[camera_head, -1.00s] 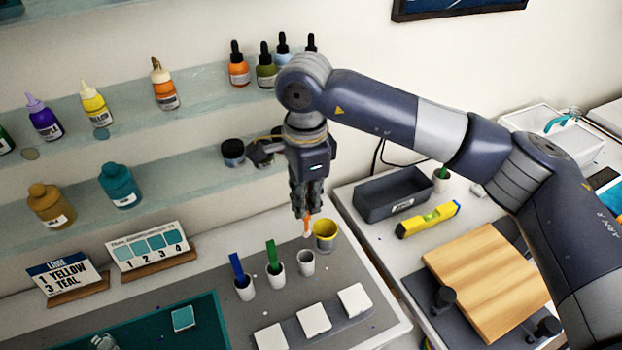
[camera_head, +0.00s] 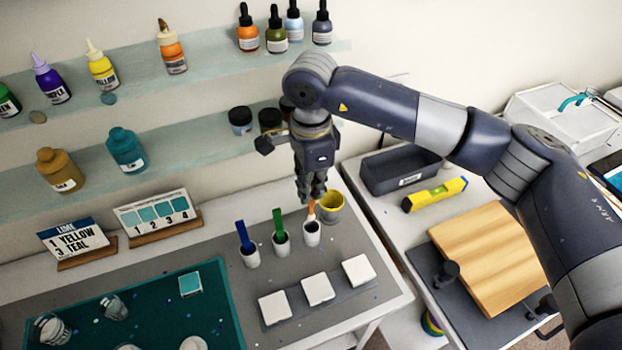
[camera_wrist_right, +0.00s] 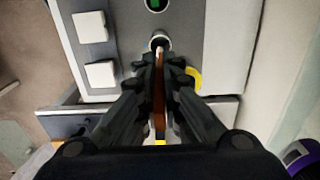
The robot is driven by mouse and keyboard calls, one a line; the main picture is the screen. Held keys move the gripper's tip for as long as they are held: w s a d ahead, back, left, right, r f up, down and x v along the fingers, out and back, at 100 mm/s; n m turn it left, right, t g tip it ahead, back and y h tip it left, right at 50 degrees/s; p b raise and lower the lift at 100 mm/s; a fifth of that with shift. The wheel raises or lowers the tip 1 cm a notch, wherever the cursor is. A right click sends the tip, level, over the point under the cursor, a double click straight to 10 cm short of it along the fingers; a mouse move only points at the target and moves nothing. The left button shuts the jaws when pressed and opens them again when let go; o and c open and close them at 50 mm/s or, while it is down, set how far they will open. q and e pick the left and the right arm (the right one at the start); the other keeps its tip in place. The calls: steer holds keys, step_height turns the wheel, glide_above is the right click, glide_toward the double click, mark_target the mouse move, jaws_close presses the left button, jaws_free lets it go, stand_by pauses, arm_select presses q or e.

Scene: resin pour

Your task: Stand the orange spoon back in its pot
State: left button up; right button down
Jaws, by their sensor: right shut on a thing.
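My right gripper (camera_head: 311,193) points down, shut on the orange spoon (camera_head: 311,209). The spoon hangs roughly upright, its lower end at the mouth of a small white pot (camera_head: 312,234). In the right wrist view the spoon (camera_wrist_right: 159,92) runs from between the fingers to the pot (camera_wrist_right: 160,41). I cannot tell how deep its tip is inside. My left gripper is not in view.
White pots with a green spoon (camera_head: 279,224) and a blue spoon (camera_head: 243,236) stand to the left. A yellow cup (camera_head: 333,207) is close behind on the right. White tiles (camera_head: 317,290) lie in front, and shelves with bottles are behind.

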mark_target(311, 205)
steer(key=shift+f, duration=0.45)
step_height(311, 205, down, 5)
steer(key=b, duration=0.5)
steer(key=shift+f, duration=0.2)
steer(key=c, duration=1.7)
jaws_free()
steer(key=shift+r, duration=0.1)
step_height(311, 205, up, 12)
steer(key=shift+f, duration=0.1)
